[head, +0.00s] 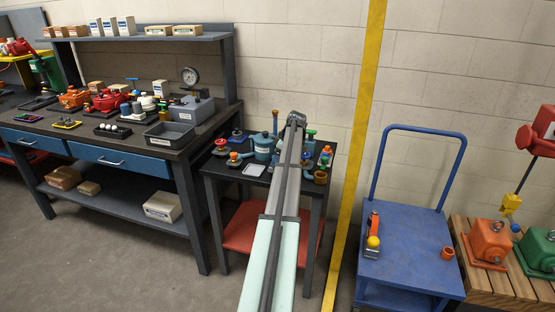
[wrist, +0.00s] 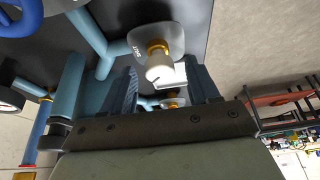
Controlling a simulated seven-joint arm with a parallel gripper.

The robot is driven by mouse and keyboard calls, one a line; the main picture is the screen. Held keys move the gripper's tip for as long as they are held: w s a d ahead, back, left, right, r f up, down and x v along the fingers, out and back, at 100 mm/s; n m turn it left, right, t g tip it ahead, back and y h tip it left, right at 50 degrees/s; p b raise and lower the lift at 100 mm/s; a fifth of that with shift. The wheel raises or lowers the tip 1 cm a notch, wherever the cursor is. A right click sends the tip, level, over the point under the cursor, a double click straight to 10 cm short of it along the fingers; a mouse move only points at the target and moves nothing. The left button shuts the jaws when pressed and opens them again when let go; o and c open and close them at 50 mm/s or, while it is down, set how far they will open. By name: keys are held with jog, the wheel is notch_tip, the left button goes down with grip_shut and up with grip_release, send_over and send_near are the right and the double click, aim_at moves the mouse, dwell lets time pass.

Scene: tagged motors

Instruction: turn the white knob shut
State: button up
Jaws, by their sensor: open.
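The white knob (wrist: 159,67) shows in the wrist view on a brass stem, in front of a pale grey plate (wrist: 172,36) with small lettering. The plate sits by a light blue branching pipe (wrist: 92,35). My gripper (wrist: 161,82) is open, with one finger to the left and one to the right of the knob's end. I cannot tell whether either finger touches it. In the head view my gripper (head: 296,119) is over the small dark table (head: 252,177), and I cannot make out the white knob there; my arm covers part of the table.
A teal pot-like body (head: 263,147) and several coloured valves stand close around my gripper on the small table. A second brass fitting (wrist: 171,104) shows between my fingers.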

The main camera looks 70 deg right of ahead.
jog(key=c, duration=1)
jog(key=shift+a+m, duration=0.1)
jog(key=shift+m, duration=0.3)
jog(key=m+h, duration=0.1)
jog(key=m, duration=0.2)
jog(key=shift+a+m+h, duration=0.15)
jog(key=shift+m+h, duration=0.25)
jog(key=shift+w+m+g+h, duration=0.1)
jog(key=shift+m+g+h, duration=0.25)
jog(key=shift+m, duration=0.75)
jog(key=shift+m+g+h, duration=0.25)
jog(key=shift+m+h, duration=0.1)
jog(key=shift+m, duration=0.75)
jog(key=o, duration=1)
